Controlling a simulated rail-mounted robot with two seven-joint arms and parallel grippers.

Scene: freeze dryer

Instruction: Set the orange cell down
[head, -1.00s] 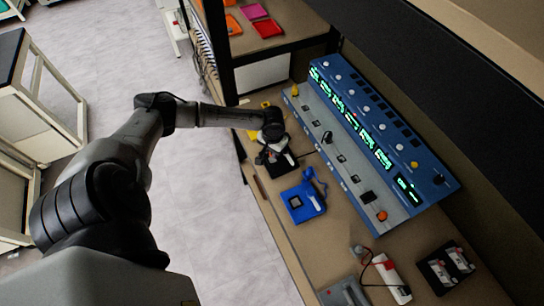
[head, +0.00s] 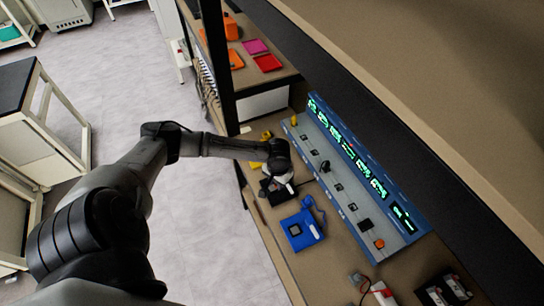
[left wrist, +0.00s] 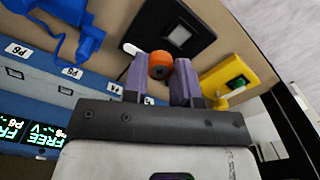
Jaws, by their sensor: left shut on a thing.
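The orange cell (left wrist: 160,66) shows end-on in the left wrist view, between the two purple-grey fingers of my left gripper (left wrist: 160,80). The gripper is shut on it. A black holder with a pale square (left wrist: 180,35) lies just beyond the cell in that view; I cannot tell whether the cell touches anything below. In the head view my left gripper (head: 277,180) is low over the bench beside the black holder (head: 280,196), and the cell is hidden there. My right gripper is not in view.
A blue device (head: 302,230) and a yellow device (left wrist: 228,80) stand on either side of the black holder. The blue panel (head: 355,170) with green displays runs along the bench. A shelf post (head: 220,70) rises behind the arm.

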